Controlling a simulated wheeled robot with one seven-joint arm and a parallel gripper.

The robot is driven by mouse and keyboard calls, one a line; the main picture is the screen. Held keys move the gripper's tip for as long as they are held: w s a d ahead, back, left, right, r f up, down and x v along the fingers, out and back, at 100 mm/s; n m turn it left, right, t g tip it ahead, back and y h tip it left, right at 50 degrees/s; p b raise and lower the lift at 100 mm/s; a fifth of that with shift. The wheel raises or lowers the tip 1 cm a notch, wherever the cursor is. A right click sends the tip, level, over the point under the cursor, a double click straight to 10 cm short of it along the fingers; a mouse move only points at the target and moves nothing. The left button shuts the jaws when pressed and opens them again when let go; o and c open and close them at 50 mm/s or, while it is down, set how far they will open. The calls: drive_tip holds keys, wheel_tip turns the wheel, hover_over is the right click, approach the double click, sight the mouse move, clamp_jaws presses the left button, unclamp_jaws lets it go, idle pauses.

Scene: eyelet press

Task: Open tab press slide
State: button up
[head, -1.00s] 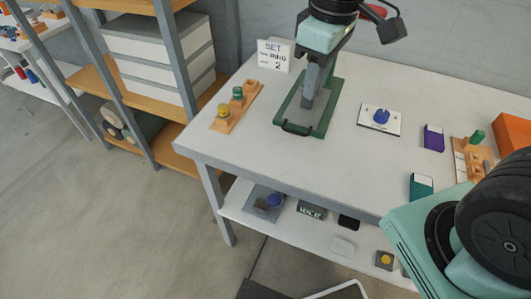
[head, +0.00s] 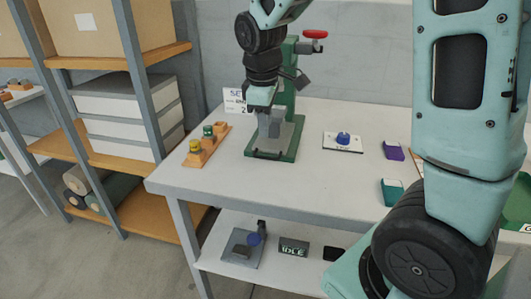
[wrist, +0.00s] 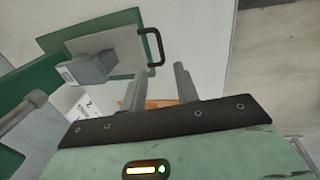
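The press (head: 288,75) stands on the table, with a green base (head: 290,152), a grey plate on it and a red-ended lever at the top. A dark pull handle (head: 267,155) sits at the base's front edge. The handle also shows in the wrist view (wrist: 157,47), upright on the edge of the green plate. My gripper (head: 270,130) is over the base, behind the handle in the head view. In the wrist view its two fingers (wrist: 160,70) are apart with nothing between them, and the handle appears just beyond the tips. I cannot tell if they touch it.
A wooden block with coloured pegs (head: 207,145) lies left of the press. A blue knob on a white plate (head: 343,142), a purple box (head: 393,151) and a teal box (head: 392,192) lie to the right. The lower shelf holds an IDLE display (head: 294,247). My arm hides the table's right side.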

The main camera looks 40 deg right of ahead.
sight(267, 157)
drive_tip(key=f, duration=0.3)
drive_tip(key=d+f, duration=0.1)
drive_tip(key=f, duration=0.2)
drive_tip(key=w+f, duration=0.1)
drive_tip(key=f, duration=0.2)
drive_tip(key=shift+d+f+b, duration=0.2)
drive_tip(key=shift+f+b, duration=0.1)
drive_tip(key=shift+b, duration=0.1)
clamp_jaws()
drive_tip(key=shift+a, duration=0.1)
